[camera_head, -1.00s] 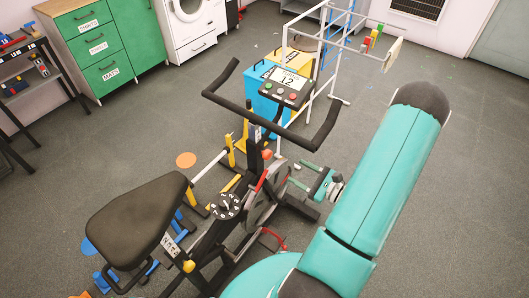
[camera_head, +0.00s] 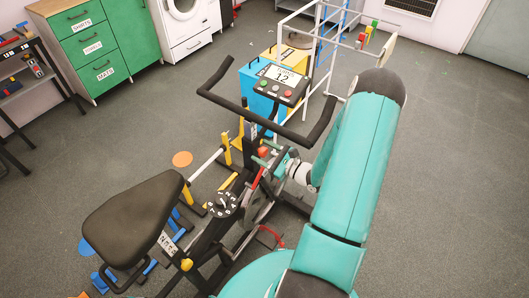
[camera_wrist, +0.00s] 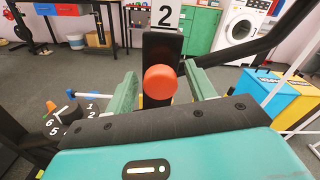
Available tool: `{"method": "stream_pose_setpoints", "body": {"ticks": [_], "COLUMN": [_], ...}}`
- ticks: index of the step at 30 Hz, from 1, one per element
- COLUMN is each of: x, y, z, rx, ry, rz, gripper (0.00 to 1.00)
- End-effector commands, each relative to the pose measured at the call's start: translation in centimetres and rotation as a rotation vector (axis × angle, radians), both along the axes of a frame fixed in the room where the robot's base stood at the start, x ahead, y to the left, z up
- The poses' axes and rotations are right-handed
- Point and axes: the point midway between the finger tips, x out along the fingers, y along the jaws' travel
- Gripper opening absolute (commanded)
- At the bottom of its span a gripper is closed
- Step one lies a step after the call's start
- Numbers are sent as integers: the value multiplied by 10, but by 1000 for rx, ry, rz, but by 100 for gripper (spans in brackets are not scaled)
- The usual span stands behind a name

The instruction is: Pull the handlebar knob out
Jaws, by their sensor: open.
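The exercise bike's handlebar knob is a round orange-red ball (camera_wrist: 160,82) on the front of a black upright post (camera_wrist: 162,45). In the head view the knob (camera_head: 262,152) shows small, below the display. My gripper (camera_wrist: 160,74) is open, with its green fingers on either side of the knob. I see a gap between the knob and each finger. In the head view my gripper (camera_head: 271,155) is at the post, to the right of the knob and partly behind it. The handlebar (camera_head: 232,102) is above it.
A numbered dial (camera_head: 223,204) and black seat (camera_head: 135,215) are on the bike's left part. A display (camera_head: 280,82) is above the knob. Blue and yellow bins (camera_head: 262,85) and a white frame (camera_head: 333,45) stand behind.

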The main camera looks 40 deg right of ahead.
Motion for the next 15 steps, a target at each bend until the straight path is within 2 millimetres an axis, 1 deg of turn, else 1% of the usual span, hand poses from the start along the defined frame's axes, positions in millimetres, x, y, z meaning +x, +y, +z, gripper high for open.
{"method": "stream_pose_setpoints", "body": {"ticks": [5,6,8,12,14,15], "x": [0,0,0,0,0,0], "y": [0,0,0,0,0,0], "z": [0,0,0,0,0,0], "rx": [0,0,0,0,0,-1], "ry": [0,0,0,0,0,-1], "rz": [-1,-1,-1,-1,-1,-1], "gripper": [55,51,39,12,0,0]}}
